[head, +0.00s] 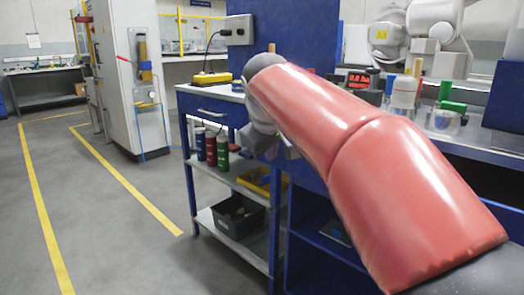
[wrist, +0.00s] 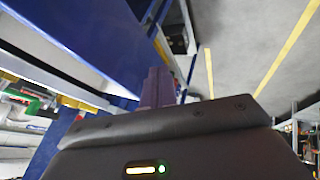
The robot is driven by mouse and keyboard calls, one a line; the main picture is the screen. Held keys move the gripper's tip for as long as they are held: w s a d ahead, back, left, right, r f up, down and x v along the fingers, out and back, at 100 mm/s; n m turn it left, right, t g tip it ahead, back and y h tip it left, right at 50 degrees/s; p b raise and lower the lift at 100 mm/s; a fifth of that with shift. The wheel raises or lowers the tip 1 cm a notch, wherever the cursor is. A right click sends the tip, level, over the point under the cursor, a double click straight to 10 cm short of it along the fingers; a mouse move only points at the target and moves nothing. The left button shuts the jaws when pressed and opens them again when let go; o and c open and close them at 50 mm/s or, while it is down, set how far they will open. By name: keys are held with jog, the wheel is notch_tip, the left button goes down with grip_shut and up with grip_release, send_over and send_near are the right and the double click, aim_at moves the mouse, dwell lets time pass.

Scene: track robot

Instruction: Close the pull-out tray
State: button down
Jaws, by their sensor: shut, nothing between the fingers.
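A blue drawer front with a pale handle, likely the pull-out tray (head: 208,106), is under the left end of the workbench top in the head view. How far it stands out I cannot tell. My red-sleeved arm reaches across toward the bench, and its grey end is just right of the drawer front. My gripper (wrist: 158,84) shows in the wrist view with its fingers together and nothing between them. A large blue panel lies left of the fingers there; I cannot tell whether they touch it.
The bench (head: 277,215) has lower shelves with several bottles (head: 210,148), a yellow bin (head: 256,182) and a black bin (head: 237,215). A yellow device (head: 211,78) and glassware stand on top. A white cabinet (head: 128,75) stands behind left. The floor (head: 110,225) at left is clear.

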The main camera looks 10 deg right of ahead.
jog(key=shift+w+d, duration=0.15)
jog(key=shift+d, duration=0.15)
jog(key=shift+r, duration=0.1)
jog(key=w+d+p, duration=0.2)
jog(key=w+d, duration=0.1)
jog(key=d, duration=0.1)
jog(key=w+d+p, duration=0.3)
jog(key=d, duration=0.2)
jog(key=w+d+p, duration=0.2)
jog(key=w+d, duration=0.2)
jog(key=d, duration=0.1)
jog(key=shift+p, duration=0.35)
jog(key=shift+r, duration=0.1)
